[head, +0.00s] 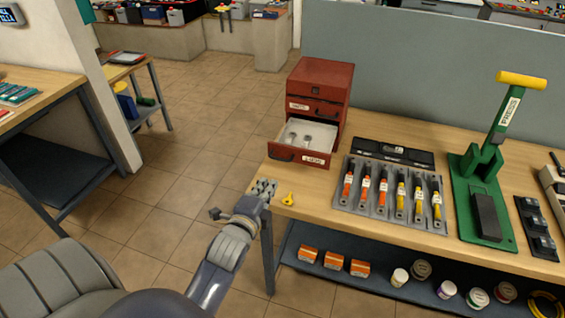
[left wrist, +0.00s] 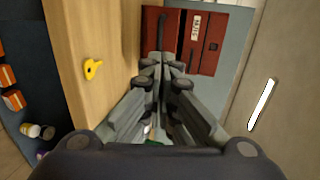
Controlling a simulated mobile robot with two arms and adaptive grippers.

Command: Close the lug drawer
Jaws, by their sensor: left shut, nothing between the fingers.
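The lug drawer (head: 318,160) is the bottom drawer of a small red cabinet (head: 319,76) on the workbench. It is pulled out, and its pale inside shows a few metal lugs. Its red front has a dark handle. In the left wrist view the drawer front (left wrist: 151,26) is straight ahead, beyond the fingertips. My left gripper (head: 264,187) is at the bench's left front corner, in front of the drawer and apart from it in the head view. Its fingers are shut with nothing between them, also in the left wrist view (left wrist: 166,62). My right gripper is not in view.
A yellow object (head: 288,199) lies on the bench corner beside my left gripper. A grey tray of screwdriver-like tools (head: 350,207) and a green press (head: 487,165) stand to the right. Orange boxes (head: 333,260) and jars sit on the lower shelf. Open floor lies left.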

